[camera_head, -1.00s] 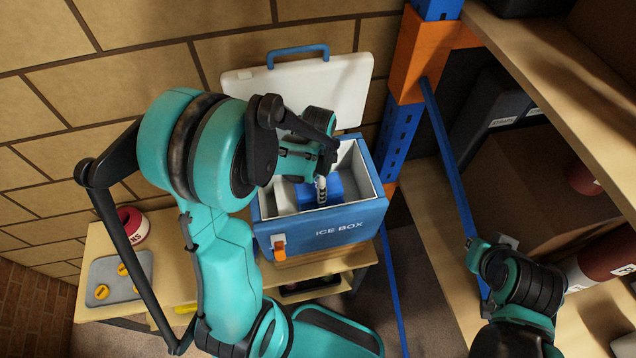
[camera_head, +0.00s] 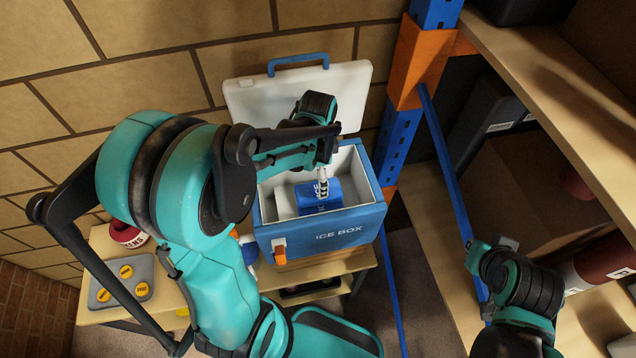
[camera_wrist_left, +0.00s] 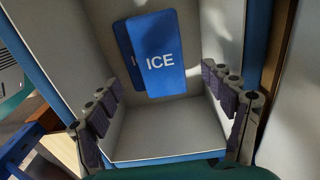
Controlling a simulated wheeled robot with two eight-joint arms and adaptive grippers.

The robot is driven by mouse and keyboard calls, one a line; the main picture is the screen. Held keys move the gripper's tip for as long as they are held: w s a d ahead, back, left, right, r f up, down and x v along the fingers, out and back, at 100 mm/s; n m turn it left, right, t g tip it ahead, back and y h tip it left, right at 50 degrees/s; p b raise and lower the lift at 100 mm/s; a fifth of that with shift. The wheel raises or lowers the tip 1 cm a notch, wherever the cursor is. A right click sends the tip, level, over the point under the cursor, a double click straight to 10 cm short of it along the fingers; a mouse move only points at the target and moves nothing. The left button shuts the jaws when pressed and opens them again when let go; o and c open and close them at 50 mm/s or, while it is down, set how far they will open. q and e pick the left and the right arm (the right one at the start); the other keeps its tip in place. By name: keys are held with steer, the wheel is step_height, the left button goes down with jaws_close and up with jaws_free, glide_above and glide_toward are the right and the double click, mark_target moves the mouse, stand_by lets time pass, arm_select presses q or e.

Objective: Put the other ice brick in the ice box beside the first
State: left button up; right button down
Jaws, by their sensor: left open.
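The blue ice box (camera_head: 322,238) stands with its white lid (camera_head: 345,95) raised against the wall. Inside it, in the left wrist view, one blue ice brick (camera_wrist_left: 160,58) marked ICE lies in front of a second blue ice brick (camera_wrist_left: 124,40). The front one overlaps and partly hides the other. In the head view a blue brick (camera_head: 312,205) shows inside the box below my left gripper (camera_head: 322,188). My left gripper (camera_wrist_left: 168,112) is open, its fingers apart with nothing between them. My right gripper (camera_head: 488,248) is at the right, by the shelving; its fingers are unclear.
The box is on a wooden bench (camera_head: 350,262). A grey tray (camera_head: 143,268) with yellow discs and a red tin (camera_head: 127,236) are at its left, partly behind my left arm. A blue and orange rack post (camera_head: 415,62) and wooden shelving (camera_head: 548,85) stand close on the right.

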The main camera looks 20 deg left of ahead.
arm_select(q)
steer(key=s+d+r+n+t, duration=0.3)
steer(key=s+r+n+t, duration=0.4)
steer(key=r+n, duration=0.3)
steer(key=shift+s+d+r+n+p, duration=0.25)
steer(key=shift+s+r+n+p, duration=0.1)
steer(key=shift+s+r, duration=0.45)
steer(key=shift+f, duration=0.1)
steer(key=shift+s, duration=0.15)
